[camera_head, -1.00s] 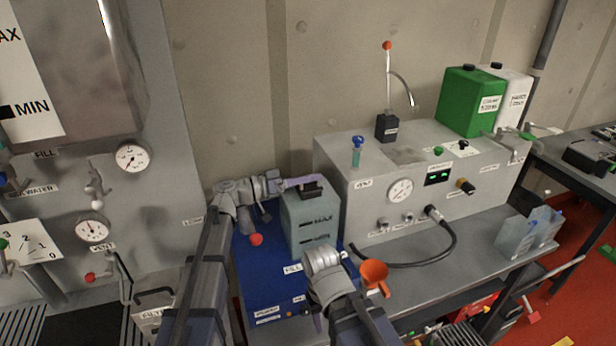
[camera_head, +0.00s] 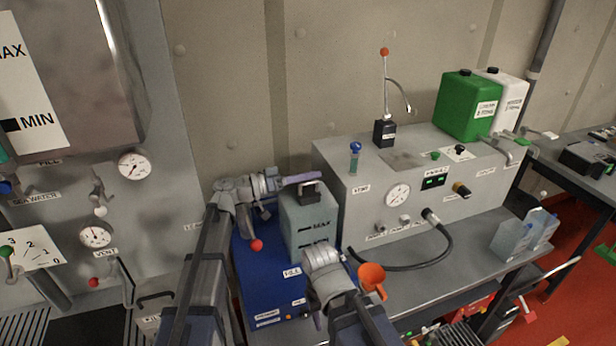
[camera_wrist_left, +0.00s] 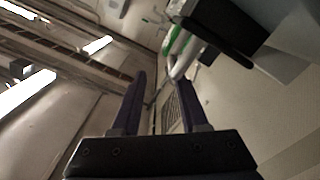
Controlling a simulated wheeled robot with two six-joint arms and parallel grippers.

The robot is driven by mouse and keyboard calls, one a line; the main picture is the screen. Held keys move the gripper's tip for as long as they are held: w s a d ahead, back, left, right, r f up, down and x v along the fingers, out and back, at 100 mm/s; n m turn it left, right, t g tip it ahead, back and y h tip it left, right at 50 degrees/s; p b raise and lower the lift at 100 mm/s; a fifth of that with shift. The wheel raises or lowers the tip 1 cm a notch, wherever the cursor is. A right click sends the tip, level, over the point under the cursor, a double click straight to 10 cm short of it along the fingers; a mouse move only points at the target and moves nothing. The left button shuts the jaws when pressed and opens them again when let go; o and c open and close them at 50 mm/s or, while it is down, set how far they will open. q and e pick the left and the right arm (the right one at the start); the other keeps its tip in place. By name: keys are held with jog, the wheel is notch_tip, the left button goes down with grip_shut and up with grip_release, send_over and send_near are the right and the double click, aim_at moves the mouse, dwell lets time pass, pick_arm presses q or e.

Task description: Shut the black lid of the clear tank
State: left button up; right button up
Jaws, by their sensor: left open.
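The clear tank (camera_head: 312,228) is a grey-blue box marked MAX, standing upright on the blue box in the head view. Its black lid (camera_head: 309,194) is a small dark piece at the tank's top; its exact angle is hard to tell. My left gripper (camera_head: 312,178) is open, its purple fingers level just above and behind the lid. In the left wrist view the two fingers (camera_wrist_left: 160,100) stand apart with nothing between them, and a black piece, probably the lid (camera_wrist_left: 220,30), lies beyond them to the upper right. My right gripper is in front of the tank, with its fingertips mostly hidden.
The blue box (camera_head: 268,285) carries the tank. An orange funnel (camera_head: 371,279) is close beside my right arm. A grey console (camera_head: 425,185) with a gauge and black hose stands right of the tank. Green (camera_head: 468,105) and white canisters stand on it. Wall gauges are at left.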

aim_at(308, 183)
pick_arm(q)
notch_tip(308, 183, up, 7)
jog(key=p, duration=0.6)
jog(key=shift+r, duration=0.15)
jog(key=shift+s, duration=0.1)
